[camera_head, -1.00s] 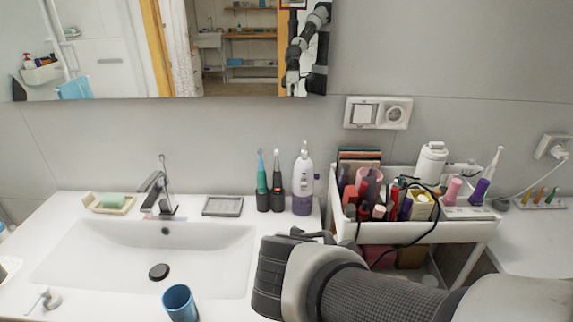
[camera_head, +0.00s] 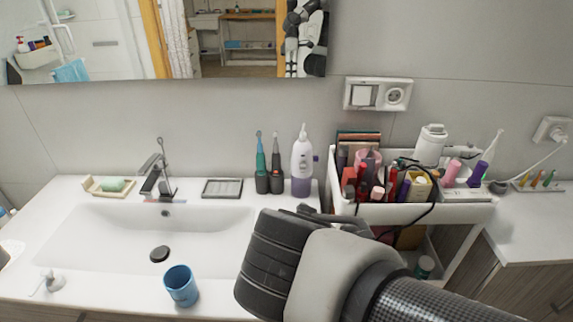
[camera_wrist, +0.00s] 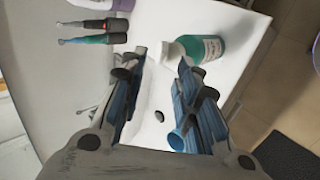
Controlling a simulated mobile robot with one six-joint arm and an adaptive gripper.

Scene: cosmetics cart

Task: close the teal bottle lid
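The teal bottle (camera_wrist: 206,50) shows in the wrist view with a pale label. A white lid (camera_wrist: 174,52) is at its left end; I cannot tell if it is fully closed. My gripper (camera_wrist: 161,62) is open, its two fingers spread apart. The lid lies between the fingertips in the picture, nearer the right finger, and contact is unclear. In the head view my gripper (camera_head: 322,218) is mostly hidden behind my wrist, and I cannot make out this bottle there. A small teal container with a white lid (camera_head: 425,267) shows on the cart's lower shelf.
A white cart (camera_head: 400,214) crowded with cosmetics stands right of my gripper. A purple-and-white bottle (camera_head: 302,165) and electric toothbrushes (camera_head: 269,165) stand behind it. A blue cup (camera_head: 181,286) stands by the sink (camera_head: 110,235).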

